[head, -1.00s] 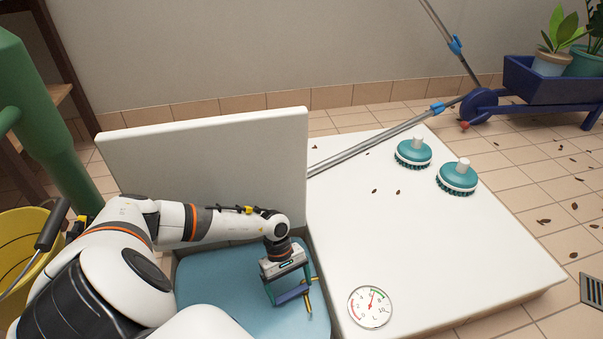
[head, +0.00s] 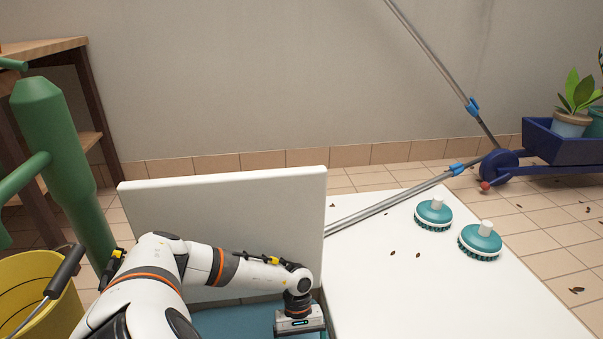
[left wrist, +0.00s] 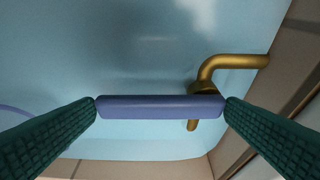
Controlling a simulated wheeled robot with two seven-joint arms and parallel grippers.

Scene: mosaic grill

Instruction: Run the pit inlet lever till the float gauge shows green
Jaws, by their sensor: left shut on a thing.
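My left gripper (left wrist: 161,108) is shut on the blue-violet inlet lever (left wrist: 150,104), one green ribbed finger at each end of it. A brass tap pipe (left wrist: 228,62) runs beside and behind the lever in the left wrist view. Light blue water or pit floor fills most of that view. In the head view only the wrist end of the left gripper (head: 300,325) shows, low at the bottom edge; its fingers and the lever are cut off. The float gauge is not in view now. My right gripper is not in view.
A white upright panel (head: 230,225) stands behind my left arm. The white deck (head: 400,290) holds two teal brushes (head: 433,214) (head: 480,241) and a few dry leaves. A yellow bucket (head: 30,290) and green post (head: 55,140) stand at left. A blue cart (head: 560,150) is at right.

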